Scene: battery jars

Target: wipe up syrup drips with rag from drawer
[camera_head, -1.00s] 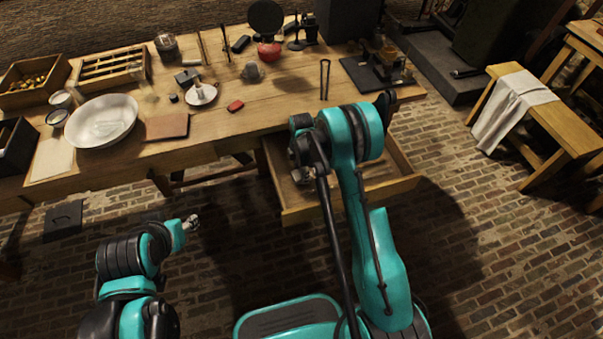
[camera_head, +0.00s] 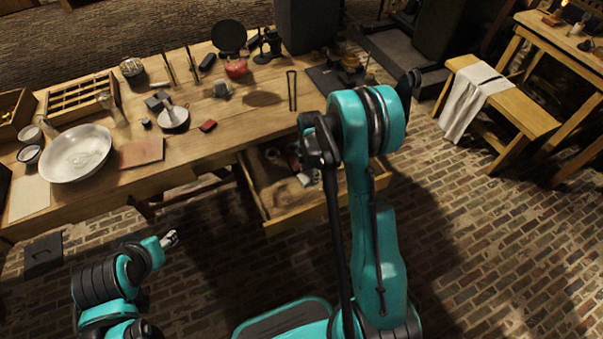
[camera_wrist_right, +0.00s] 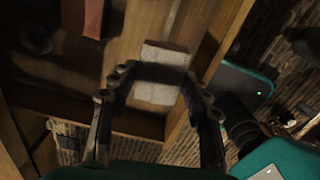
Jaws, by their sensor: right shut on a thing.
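The drawer's front edge also shows in the wrist view (camera_wrist_right: 205,85). A dark oval patch (camera_head: 262,98) is on the tabletop; I cannot tell whether it is syrup or shadow. My left gripper (camera_head: 170,239) is empty over the floor, clear of the table.
The wooden table (camera_head: 205,155) carries a white basin (camera_head: 76,153), a brown mat (camera_head: 141,152), a small red block (camera_head: 208,126) and a shallow dish (camera_head: 174,120). A reddish block (camera_wrist_right: 82,18) lies inside the drawer. A bench (camera_head: 528,112) with a cloth stands at right.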

